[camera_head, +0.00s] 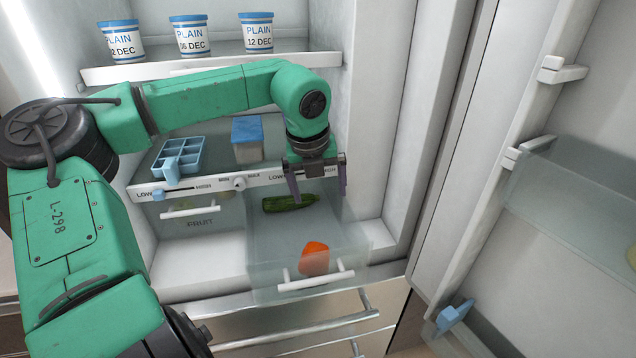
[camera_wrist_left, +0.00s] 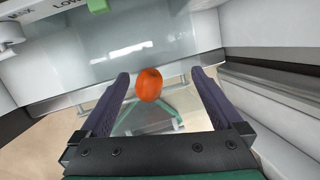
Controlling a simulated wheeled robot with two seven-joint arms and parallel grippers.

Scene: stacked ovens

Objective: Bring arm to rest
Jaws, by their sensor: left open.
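My green left arm (camera_head: 208,98) comes in from the left and reaches into an open fridge. Its left gripper (camera_head: 318,190) points down, open and empty, above the pulled-out right drawer. In the left wrist view the two fingers of the gripper (camera_wrist_left: 160,76) stand wide apart. An orange vegetable or fruit (camera_head: 314,259) lies toward the drawer's front; it also shows between the fingers in the left wrist view (camera_wrist_left: 150,86), apart from them. My right gripper is not in view.
The clear right drawer (camera_head: 262,262) also holds a cucumber (camera_head: 290,203). The left fruit drawer (camera_head: 198,226) looks shut. Above are a blue ice tray (camera_head: 180,158) and a blue-lidded box (camera_head: 247,138). Several tubs (camera_head: 192,35) stand on the upper shelf. The fridge door (camera_head: 575,110) stands open at right.

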